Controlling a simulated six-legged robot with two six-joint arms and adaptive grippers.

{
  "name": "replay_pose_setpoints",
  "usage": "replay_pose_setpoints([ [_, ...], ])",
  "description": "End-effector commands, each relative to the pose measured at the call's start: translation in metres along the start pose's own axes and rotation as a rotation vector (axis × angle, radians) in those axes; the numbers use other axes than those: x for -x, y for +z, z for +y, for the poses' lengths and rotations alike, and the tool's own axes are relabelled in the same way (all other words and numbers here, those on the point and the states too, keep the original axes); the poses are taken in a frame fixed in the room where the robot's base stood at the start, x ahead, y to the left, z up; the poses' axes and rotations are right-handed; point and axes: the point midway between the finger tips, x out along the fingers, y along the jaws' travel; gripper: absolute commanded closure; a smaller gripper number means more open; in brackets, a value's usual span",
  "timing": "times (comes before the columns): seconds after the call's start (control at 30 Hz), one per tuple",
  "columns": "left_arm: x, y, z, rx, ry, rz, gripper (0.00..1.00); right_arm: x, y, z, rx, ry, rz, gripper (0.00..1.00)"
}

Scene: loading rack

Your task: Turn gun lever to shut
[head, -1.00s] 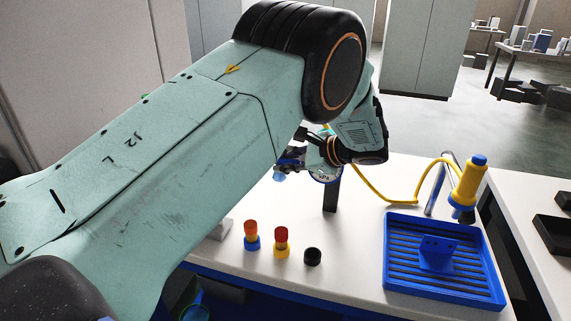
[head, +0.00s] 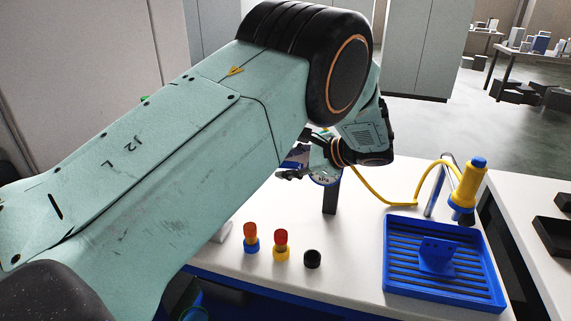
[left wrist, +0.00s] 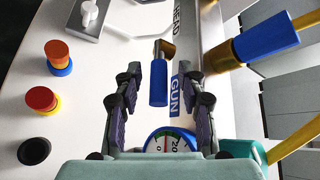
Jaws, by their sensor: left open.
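The gun lever (left wrist: 158,82) has a blue sleeve and a brass fitting at its top end in the left wrist view. In the head view my left gripper (head: 291,173) is at the panel beyond the table's middle, and my arm hides most of that panel. My right gripper is not in view.
A round gauge (left wrist: 171,140) sits below the label. A blue and brass pipe (left wrist: 266,40) crosses at upper right. Two coloured knobs (head: 281,244) and a black knob (head: 312,258) stand on the table. A blue tray (head: 400,285) and yellow gun (head: 468,185) are at right.

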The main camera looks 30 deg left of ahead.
Motion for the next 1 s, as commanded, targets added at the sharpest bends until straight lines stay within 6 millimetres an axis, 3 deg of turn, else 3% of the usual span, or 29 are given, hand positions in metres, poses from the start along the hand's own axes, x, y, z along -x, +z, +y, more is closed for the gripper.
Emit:
replay_pose_setpoints([
  [0.2, 0.038, 0.000, -0.001, 0.002, -0.004, 0.001, 0.60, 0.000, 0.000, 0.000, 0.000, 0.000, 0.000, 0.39],
  [0.4, 0.060, 0.000, -0.001, 0.003, -0.003, 0.001, 0.60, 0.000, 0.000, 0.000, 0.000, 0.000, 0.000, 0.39],
  [0.73, 0.065, 0.000, 0.000, 0.002, -0.001, 0.001, 0.60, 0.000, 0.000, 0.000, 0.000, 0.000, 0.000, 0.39],
  [1.0, 0.065, 0.001, 0.001, 0.002, -0.001, 0.001, 0.82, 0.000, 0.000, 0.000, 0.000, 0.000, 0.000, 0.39],
])
